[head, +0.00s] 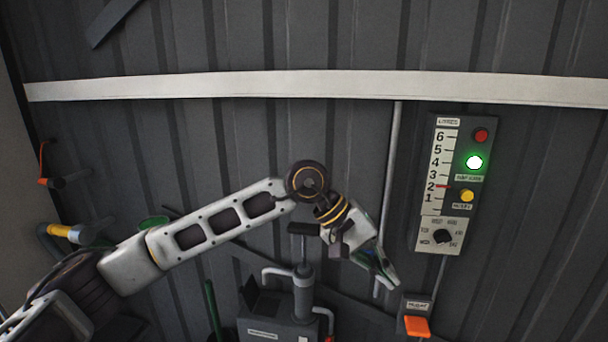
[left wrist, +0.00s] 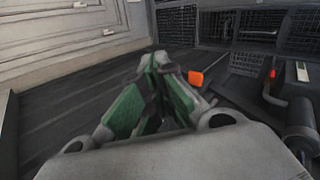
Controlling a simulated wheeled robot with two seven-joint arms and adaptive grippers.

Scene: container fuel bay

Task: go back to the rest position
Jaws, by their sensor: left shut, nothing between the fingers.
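My left arm comes in from the left in the head view, and its gripper (head: 388,280) points down and to the right. It is a little left of an orange lever on a small labelled box, with no contact that I can make out. In the left wrist view the green-padded fingers of my left gripper (left wrist: 162,75) meet at the tips with nothing between them. My right gripper does not show in either view.
A gauge panel (head: 427,190) with a lit green lamp (head: 474,162) hangs on the corrugated wall. The orange lever (head: 416,326) sits below it. A grey pump unit (head: 303,290) stands below my forearm. A pale rail (head: 300,84) crosses the wall above.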

